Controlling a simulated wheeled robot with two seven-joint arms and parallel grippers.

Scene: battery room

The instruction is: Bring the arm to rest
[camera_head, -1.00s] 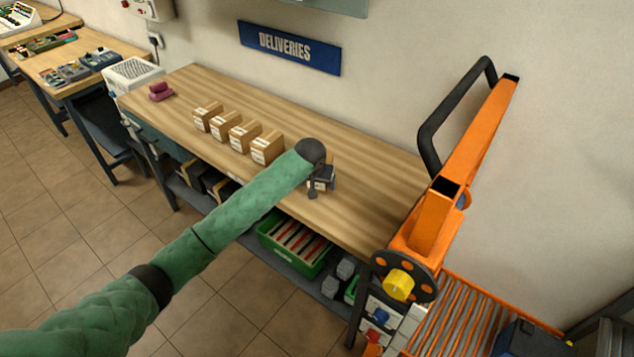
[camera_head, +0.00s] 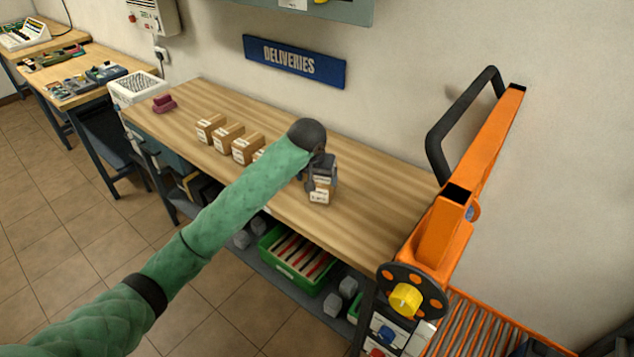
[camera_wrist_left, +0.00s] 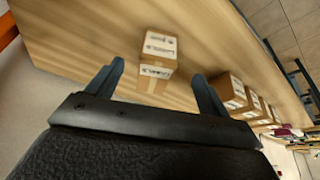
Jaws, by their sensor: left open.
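My left gripper (camera_head: 318,180) is over the wooden bench, at the right end of a row of small cardboard boxes. In the left wrist view its two fingers (camera_wrist_left: 160,85) are spread apart. A labelled cardboard box (camera_wrist_left: 157,62) stands on the bench just beyond and between the fingertips. I cannot tell whether they touch it. In the head view this box (camera_head: 320,196) shows below the gripper, partly covered by it. My right gripper is not in view.
The bench (camera_head: 375,205) holds several more boxes (camera_head: 228,137) in a row and a dark red object (camera_head: 164,103). An orange frame (camera_head: 440,235) with a black handle stands at the right. A green crate (camera_head: 300,268) is on the shelf below. The bench's right part is clear.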

